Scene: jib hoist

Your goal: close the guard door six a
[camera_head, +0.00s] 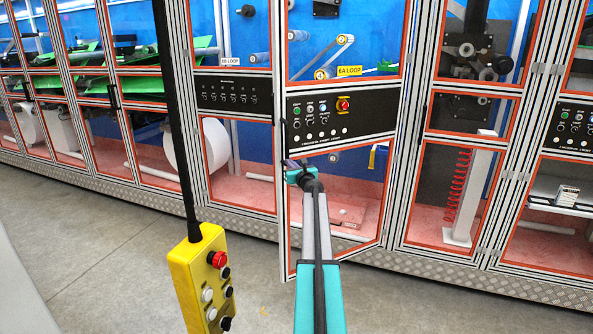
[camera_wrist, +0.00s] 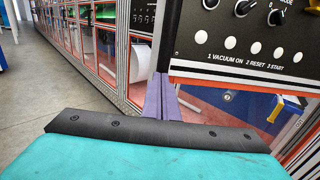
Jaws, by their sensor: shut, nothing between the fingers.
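The guard door with the yellow loop label (camera_head: 349,71), which seems to read 6A, has orange-edged clear panes and a black control panel (camera_head: 342,118). Its left frame edge (camera_head: 283,230) stands out in front of the machine's sill, so it is ajar. My gripper (camera_head: 289,163) is at this left edge, just below the control panel. In the wrist view my gripper's purple fingers (camera_wrist: 158,97) are together and empty, close beside the door's edge under the panel (camera_wrist: 245,40). I cannot tell whether they touch it.
A yellow pendant with a red button (camera_head: 201,280) hangs on a black pole in front, left of my arm. Neighbouring doors, one with a white loop label (camera_head: 229,61), look closed. The grey floor (camera_head: 90,240) is clear at the left.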

